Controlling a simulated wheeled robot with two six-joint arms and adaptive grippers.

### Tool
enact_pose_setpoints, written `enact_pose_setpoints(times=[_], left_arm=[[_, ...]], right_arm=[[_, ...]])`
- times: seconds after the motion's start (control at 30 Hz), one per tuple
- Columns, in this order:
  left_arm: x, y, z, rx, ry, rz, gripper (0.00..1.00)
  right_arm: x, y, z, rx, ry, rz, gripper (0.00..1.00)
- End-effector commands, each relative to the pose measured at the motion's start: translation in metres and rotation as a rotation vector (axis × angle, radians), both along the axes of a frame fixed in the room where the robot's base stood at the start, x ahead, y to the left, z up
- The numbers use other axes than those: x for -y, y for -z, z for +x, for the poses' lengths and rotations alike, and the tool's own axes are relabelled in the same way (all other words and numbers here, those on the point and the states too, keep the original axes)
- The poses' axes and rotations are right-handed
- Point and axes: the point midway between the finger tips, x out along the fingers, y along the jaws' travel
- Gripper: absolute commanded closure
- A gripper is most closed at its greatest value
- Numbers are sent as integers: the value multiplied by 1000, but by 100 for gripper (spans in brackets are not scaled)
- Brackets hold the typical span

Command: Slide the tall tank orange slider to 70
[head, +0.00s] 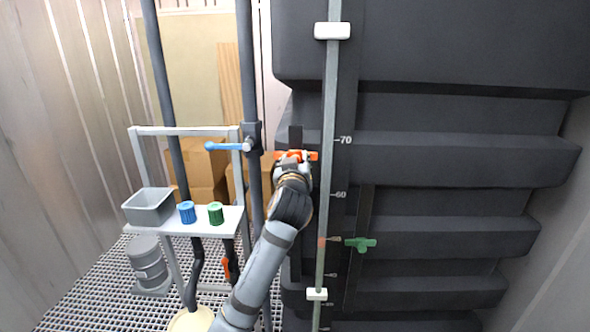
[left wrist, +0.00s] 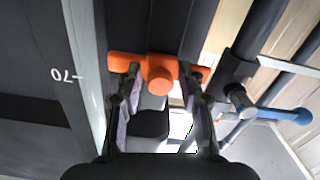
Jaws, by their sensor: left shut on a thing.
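The orange slider (head: 312,156) sits on a dark vertical rail at the left face of the tall dark tank (head: 430,115). In the head view it is slightly below the 70 mark (head: 345,140) and well above the 60 mark (head: 340,195). My left gripper (head: 290,163) is shut on the slider and partly hides it. In the left wrist view, the slider's round knob (left wrist: 160,80) and crossbar show between my left fingers (left wrist: 160,90); the 70 label (left wrist: 66,75) appears upside down beside it. My right gripper is not in view.
A pale gauge tube (head: 328,120) with white brackets runs beside the rail. A green slider (head: 361,244) is lower right. A blue-handled valve (head: 226,147) and dark pipes stand left. A white shelf (head: 176,226) holds a grey bin, a blue cap and a green cap.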

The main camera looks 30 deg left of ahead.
Motion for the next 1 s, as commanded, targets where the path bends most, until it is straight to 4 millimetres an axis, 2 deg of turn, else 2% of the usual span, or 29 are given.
enact_pose_setpoints(times=[0.03, 0.2, 0.4, 0.77, 0.8, 0.87, 1.0], left_arm=[[0, -19, 0, 7, 1, -3, 100], [0, -38, 0, 5, 1, -3, 100], [0, -46, 0, 5, 2, -3, 100], [0, -50, -1, 11, 1, 1, 100], [0, -50, -1, 12, 2, 2, 58], [0, -50, 0, 11, 1, 2, 52], [0, -48, 0, 7, 1, 1, 52]], right_arm=[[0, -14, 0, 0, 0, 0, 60], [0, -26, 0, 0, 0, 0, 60], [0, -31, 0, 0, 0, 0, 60], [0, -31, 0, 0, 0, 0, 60], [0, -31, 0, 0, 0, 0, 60], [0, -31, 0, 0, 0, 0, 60], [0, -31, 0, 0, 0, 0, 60]])
